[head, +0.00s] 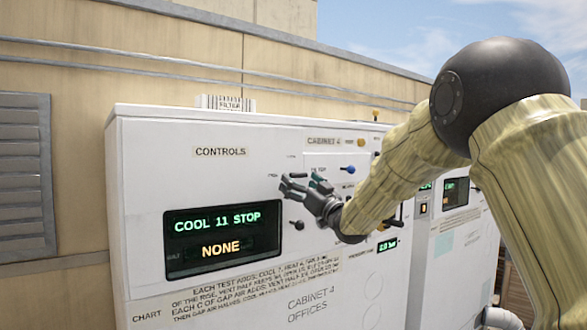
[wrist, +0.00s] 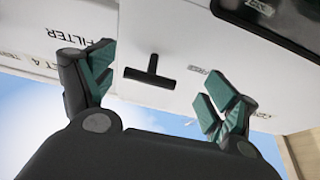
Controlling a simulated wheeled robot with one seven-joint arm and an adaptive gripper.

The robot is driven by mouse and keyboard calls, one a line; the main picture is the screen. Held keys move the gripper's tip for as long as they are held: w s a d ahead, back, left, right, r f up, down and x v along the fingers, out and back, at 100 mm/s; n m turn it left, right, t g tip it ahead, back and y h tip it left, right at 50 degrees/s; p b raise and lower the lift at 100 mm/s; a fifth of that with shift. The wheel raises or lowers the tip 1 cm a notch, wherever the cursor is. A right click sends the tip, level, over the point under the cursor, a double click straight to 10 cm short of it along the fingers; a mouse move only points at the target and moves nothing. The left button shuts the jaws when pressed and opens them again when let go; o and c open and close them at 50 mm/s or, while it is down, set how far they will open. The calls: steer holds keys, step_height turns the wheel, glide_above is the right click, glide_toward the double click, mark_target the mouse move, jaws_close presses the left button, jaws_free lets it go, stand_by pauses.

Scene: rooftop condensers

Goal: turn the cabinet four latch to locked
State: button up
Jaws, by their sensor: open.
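Cabinet four is the white cabinet (head: 150,150), with a "CABINET 4" label on its upper front. In the wrist view, a black T-shaped handle (wrist: 150,70) stands on the white panel. Its wording is not readable, so I cannot tell whether it is the latch. My gripper (head: 302,184) is in front of the panel, right of the display. It is open, and in the wrist view its fingers (wrist: 160,85) are spread either side of the handle, apart from it. The gripper and arm hide part of the panel in the head view.
A display (head: 222,240) reads "COOL 11 STOP" and "NONE". A black knob (head: 297,225) sits just right of it, and a blue knob (head: 347,169) sits higher up. Another white cabinet (head: 452,245) stands to the right. A louvred vent (head: 25,180) is on the wall at left.

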mark_target(306, 175)
steer(key=shift+p+x, duration=0.3)
steer(key=shift+x, duration=0.9)
steer(key=shift+s+d+r, duration=0.2)
steer(key=shift+s+d, duration=0.15)
steer(key=shift+d, duration=0.25)
steer(key=shift+s+d+r, duration=0.25)
steer(key=shift+s+d, duration=0.15)
steer(key=shift+d, duration=0.15)
steer(key=shift+c, duration=0.2)
steer(key=shift+s+d, duration=0.2)
steer(key=shift+d, duration=0.05)
steer(key=c, duration=0.7)
steer(key=shift+s+d+r, duration=0.1)
steer(key=shift+s+r, duration=0.15)
steer(key=shift+r, duration=0.05)
steer(key=c, duration=0.5)
steer(key=shift+o, duration=0.4)
steer(key=shift+a, duration=0.3)
steer(key=o, duration=0.3)
steer(key=shift+w+a+f, duration=0.25)
steer(key=shift+w, duration=0.1)
steer(key=shift+a+f, duration=0.1)
steer(key=shift+f, duration=0.05)
steer(key=shift+c, duration=0.4)
